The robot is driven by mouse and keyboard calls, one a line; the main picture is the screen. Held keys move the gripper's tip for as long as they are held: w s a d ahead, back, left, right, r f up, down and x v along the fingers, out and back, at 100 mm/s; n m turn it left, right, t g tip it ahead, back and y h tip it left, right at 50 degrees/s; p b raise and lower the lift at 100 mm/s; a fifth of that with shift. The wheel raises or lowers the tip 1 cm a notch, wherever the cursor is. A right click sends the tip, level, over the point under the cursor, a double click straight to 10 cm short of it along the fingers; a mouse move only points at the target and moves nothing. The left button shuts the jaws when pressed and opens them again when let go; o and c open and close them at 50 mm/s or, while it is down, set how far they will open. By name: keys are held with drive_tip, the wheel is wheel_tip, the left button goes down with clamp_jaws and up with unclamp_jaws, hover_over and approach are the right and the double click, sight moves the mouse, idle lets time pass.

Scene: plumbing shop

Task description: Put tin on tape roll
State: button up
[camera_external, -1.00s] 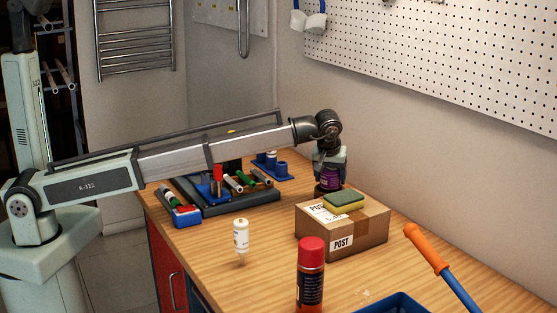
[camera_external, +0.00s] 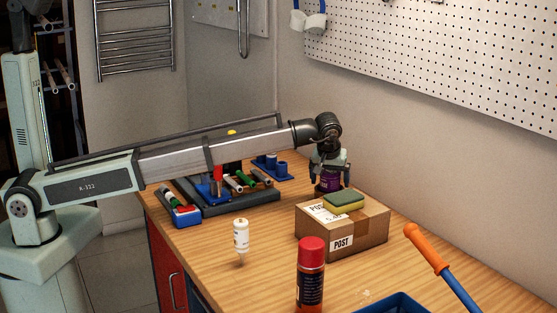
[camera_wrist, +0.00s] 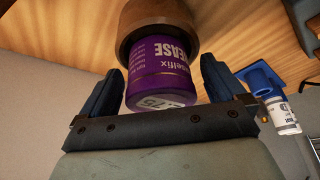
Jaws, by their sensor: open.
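The purple tin (camera_external: 331,180) with grease lettering also shows in the wrist view (camera_wrist: 160,75). It stands upright on the brown tape roll (camera_wrist: 128,22), its lower end meeting the roll's top. In the external view the roll (camera_external: 322,193) is a dark brown band, partly hidden behind the box. My gripper (camera_external: 331,172) is open around the tin. In the wrist view my gripper (camera_wrist: 160,66) has one finger on each side of the tin, with narrow gaps between.
A cardboard box (camera_external: 372,236) with a sponge (camera_external: 344,200) stands just in front of the tape roll. A tray (camera_external: 240,205) of markers and a blue holder (camera_external: 272,167) lie to the left. A red-capped can (camera_external: 311,272) and a white bottle (camera_external: 241,238) stand nearer the camera.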

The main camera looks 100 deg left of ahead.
drive_tip(key=v, duration=1.2)
drive_tip(key=shift+r, duration=0.15)
